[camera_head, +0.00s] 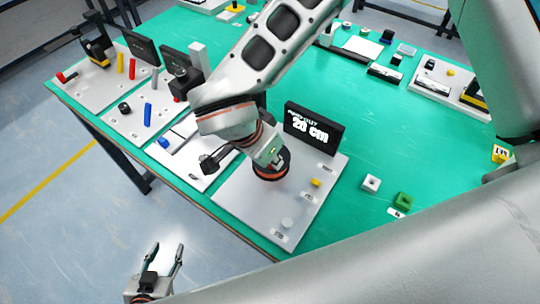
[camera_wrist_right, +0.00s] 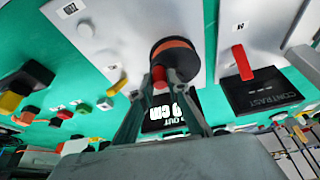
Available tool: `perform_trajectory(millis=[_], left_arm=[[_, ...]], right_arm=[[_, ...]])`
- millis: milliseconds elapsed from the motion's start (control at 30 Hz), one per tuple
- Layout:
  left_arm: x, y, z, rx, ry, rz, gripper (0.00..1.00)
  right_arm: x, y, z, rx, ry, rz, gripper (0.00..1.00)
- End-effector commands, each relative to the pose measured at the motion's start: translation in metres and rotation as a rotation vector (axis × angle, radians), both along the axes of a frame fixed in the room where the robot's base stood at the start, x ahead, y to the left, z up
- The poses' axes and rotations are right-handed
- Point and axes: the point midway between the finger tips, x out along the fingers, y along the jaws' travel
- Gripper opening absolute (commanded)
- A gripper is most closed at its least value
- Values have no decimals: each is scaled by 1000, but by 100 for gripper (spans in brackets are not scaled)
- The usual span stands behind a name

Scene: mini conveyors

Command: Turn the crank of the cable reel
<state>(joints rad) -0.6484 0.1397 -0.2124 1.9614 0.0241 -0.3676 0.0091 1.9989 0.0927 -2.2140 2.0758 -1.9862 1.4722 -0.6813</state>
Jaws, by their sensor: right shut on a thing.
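The cable reel (camera_head: 282,168) is a dark drum with an orange band on a pale grey board. In the right wrist view the reel (camera_wrist_right: 176,58) has a short red crank handle (camera_wrist_right: 158,76). My right gripper (camera_wrist_right: 161,82) is shut on that handle, one finger on each side. In the head view its fingers are largely hidden by my wrist over the reel. A black display (camera_head: 313,129) behind the reel reads 20 cm. My left gripper (camera_head: 167,248) is open and empty, low at the bottom left, over the floor beyond the table edge.
The green table (camera_head: 370,240) carries other boards with small parts to the left. A yellow block (camera_head: 316,182) and a pale round knob (camera_head: 287,222) are on the reel's board. White (camera_head: 371,183) and green (camera_head: 403,201) blocks stand right of it.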

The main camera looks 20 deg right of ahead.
Motion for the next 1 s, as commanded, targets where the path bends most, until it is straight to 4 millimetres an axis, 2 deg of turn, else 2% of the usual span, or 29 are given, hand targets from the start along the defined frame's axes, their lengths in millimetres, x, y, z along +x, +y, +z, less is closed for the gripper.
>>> perform_trajectory(millis=[67, 100, 133, 167, 567, 667, 1000], left_arm=[[0, 0, 0, 0, 0, 0, 40], [0, 0, 0, 0, 0, 0, 40], [0, 0, 0, 0, 0, 0, 40], [0, 0, 0, 0, 0, 0, 40], [-1, 0, 0, 2, 1, -1, 40], [0, 0, 0, 1, 1, 0, 40], [0, 0, 0, 0, 0, 0, 40]], right_arm=[[0, -1, 1, -2, -1, -3, 0], [0, -1, 1, -2, -1, -3, 23], [0, -1, 1, -2, -1, -3, 31], [0, -1, 1, -2, -1, -3, 33], [0, 2, 4, 0, -2, -1, 33], [-2, 5, 15, 0, -4, -2, 33], [-15, 27, 77, 0, -4, -1, 33]])
